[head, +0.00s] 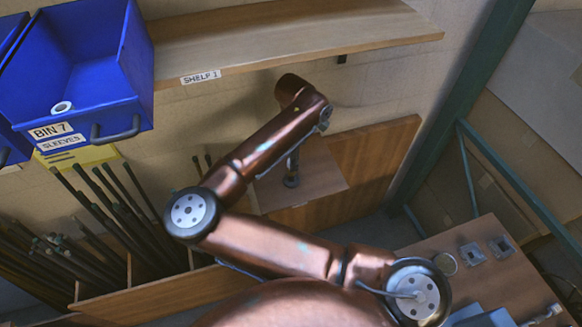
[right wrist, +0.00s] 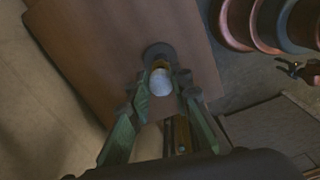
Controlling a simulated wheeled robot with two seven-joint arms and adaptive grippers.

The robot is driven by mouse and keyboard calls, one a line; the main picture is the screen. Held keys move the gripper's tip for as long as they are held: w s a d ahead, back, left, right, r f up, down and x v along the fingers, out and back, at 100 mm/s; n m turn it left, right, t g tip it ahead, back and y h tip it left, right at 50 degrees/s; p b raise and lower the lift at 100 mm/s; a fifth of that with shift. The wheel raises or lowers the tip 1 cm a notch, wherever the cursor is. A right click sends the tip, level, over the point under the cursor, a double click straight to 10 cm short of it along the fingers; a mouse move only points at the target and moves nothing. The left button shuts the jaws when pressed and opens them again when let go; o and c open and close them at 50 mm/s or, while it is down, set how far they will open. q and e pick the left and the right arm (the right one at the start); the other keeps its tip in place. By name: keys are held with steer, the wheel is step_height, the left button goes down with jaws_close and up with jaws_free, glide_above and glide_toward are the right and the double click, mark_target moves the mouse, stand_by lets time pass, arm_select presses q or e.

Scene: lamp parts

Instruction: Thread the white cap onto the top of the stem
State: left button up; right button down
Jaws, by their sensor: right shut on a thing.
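My right gripper (right wrist: 162,88) has its two green fingers closed around a small white, rounded cap (right wrist: 161,82) in the right wrist view. Just beyond the cap are a brass-coloured part (right wrist: 159,65) and a dark round base (right wrist: 157,51) on a brown wooden board. In the head view, my right arm reaches up to the board, and the thin upright stem (head: 292,163) stands there on its dark base, below my wrist. The cap and the fingertips are not clear in that view. I cannot tell whether the cap touches the stem. My left gripper is out of view.
A wooden shelf (head: 270,38) runs above the board (head: 321,172). A blue bin (head: 85,70) labelled sleeves holds a white ring (head: 62,107). Dark rods stand in a wooden rack (head: 165,290) at left. A green post (head: 465,95) and a bench (head: 500,270) are at right.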

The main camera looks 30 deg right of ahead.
steer(key=shift+s+a+f+m+b, duration=0.15)
steer(key=shift+f+m+b, duration=0.1)
steer(key=shift+m+b, duration=0.9)
steer(key=shift+s+d+f+m+b, duration=0.1)
steer(key=shift+f+m+b, duration=0.1)
steer(key=shift+m+b, duration=0.9)
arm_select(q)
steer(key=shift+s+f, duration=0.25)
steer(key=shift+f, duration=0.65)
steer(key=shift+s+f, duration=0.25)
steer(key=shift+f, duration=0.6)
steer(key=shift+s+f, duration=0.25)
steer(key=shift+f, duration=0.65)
arm_select(e)
steer(key=shift+r+m, duration=0.1)
steer(key=shift+m, duration=0.65)
arm_select(q)
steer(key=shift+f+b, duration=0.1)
steer(key=shift+b, duration=0.2)
arm_select(e)
steer(key=shift+m+b, duration=0.4)
steer(key=shift+b, duration=0.05)
steer(key=shift+a+m+b, duration=0.15)
steer(key=shift+m+b, duration=2.45)
steer(key=shift+m, duration=0.2)
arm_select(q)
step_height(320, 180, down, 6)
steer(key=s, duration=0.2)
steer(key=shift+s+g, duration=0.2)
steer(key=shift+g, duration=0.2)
